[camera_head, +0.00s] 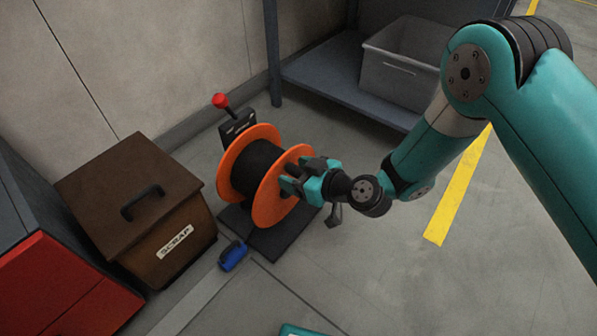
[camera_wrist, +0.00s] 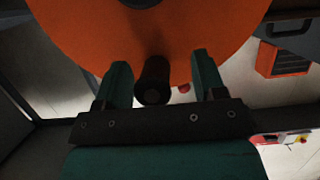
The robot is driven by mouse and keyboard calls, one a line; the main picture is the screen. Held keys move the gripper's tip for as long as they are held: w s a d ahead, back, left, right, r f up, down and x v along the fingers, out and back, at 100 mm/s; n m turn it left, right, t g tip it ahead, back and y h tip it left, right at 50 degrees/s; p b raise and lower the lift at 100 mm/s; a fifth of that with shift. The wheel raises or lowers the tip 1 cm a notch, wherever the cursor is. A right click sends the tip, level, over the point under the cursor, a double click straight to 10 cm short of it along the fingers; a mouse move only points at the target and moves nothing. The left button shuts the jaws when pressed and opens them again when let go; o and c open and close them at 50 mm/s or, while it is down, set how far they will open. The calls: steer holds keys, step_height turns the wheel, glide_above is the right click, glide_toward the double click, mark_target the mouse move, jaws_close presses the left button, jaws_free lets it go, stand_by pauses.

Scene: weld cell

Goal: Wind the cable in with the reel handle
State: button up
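The cable reel has two orange flanges (camera_head: 272,200) with dark cable (camera_head: 258,168) wound between them. It stands on a dark base plate (camera_head: 283,238) on the floor. A lever with a red knob (camera_head: 221,101) rises behind it. My gripper (camera_head: 293,180) is at the right flange. In the wrist view my gripper (camera_wrist: 160,78) has its fingers apart, one on each side of the black reel handle (camera_wrist: 153,84). A gap shows between the handle and the right finger; the left finger is very close to it. The handle is hidden in the head view.
A blue object (camera_head: 233,256) lies on the floor at the base plate's front left. A brown scrap box (camera_head: 150,225) stands left of the reel, beside a red case (camera_head: 65,290). A shelf with a grey bin (camera_head: 395,75) stands behind. Floor to the right is clear.

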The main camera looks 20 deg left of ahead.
stand_by(0.4)
steer(key=shift+s+d, duration=0.15)
steer(key=shift+d, duration=0.4)
steer(key=b+v, duration=0.3)
steer(key=v, duration=0.5)
steer(key=shift+b, duration=0.3)
steer(key=shift+a+r, duration=0.1)
steer(key=shift+r, duration=0.05)
